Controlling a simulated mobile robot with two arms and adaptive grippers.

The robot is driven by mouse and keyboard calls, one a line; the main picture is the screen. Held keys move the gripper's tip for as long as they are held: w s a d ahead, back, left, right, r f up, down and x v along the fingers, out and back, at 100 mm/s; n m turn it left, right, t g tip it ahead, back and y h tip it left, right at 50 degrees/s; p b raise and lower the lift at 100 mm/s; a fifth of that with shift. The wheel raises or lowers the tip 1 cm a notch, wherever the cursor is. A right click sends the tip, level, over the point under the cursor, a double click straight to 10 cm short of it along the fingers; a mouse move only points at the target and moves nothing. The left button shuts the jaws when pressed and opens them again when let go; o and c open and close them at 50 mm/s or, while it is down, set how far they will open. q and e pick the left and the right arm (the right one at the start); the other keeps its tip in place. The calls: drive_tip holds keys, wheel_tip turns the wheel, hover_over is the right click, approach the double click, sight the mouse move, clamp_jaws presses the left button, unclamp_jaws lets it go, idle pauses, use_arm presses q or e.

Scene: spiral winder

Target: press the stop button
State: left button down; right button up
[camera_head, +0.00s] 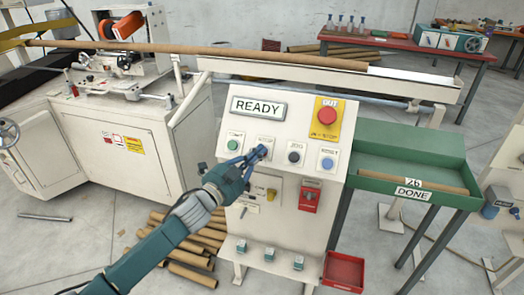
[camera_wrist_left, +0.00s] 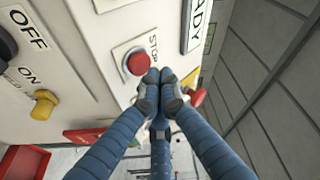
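The stop button (camera_wrist_left: 138,62) is a round red button beside a STOP label on the white control panel, in the left wrist view. In the head view my fingers cover it, and its label (camera_head: 265,139) shows only in part. My left gripper (camera_head: 259,152) reaches the panel from the lower left. In the left wrist view its fingertips (camera_wrist_left: 159,88) are together with nothing between them. They appear right beside the button's edge; I cannot tell whether they touch it. My right gripper is not in view.
A green start button (camera_head: 233,145) sits left, a black jog button (camera_head: 294,157) and blue reset button (camera_head: 328,163) right. A red emergency button (camera_head: 327,116) is above right. The display (camera_head: 258,107) reads READY. A green DONE tray (camera_head: 405,180) stands right of the panel.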

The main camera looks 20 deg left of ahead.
use_arm(q)
drive_tip(key=s+r+p, duration=0.1)
drive_tip(key=s+p, duration=0.1)
drive_tip(key=s+r+p, duration=0.1)
drive_tip(key=s+r, duration=0.1)
drive_tip(key=shift+r+p, duration=0.1)
drive_tip(key=shift+p, duration=0.3)
idle(0.4)
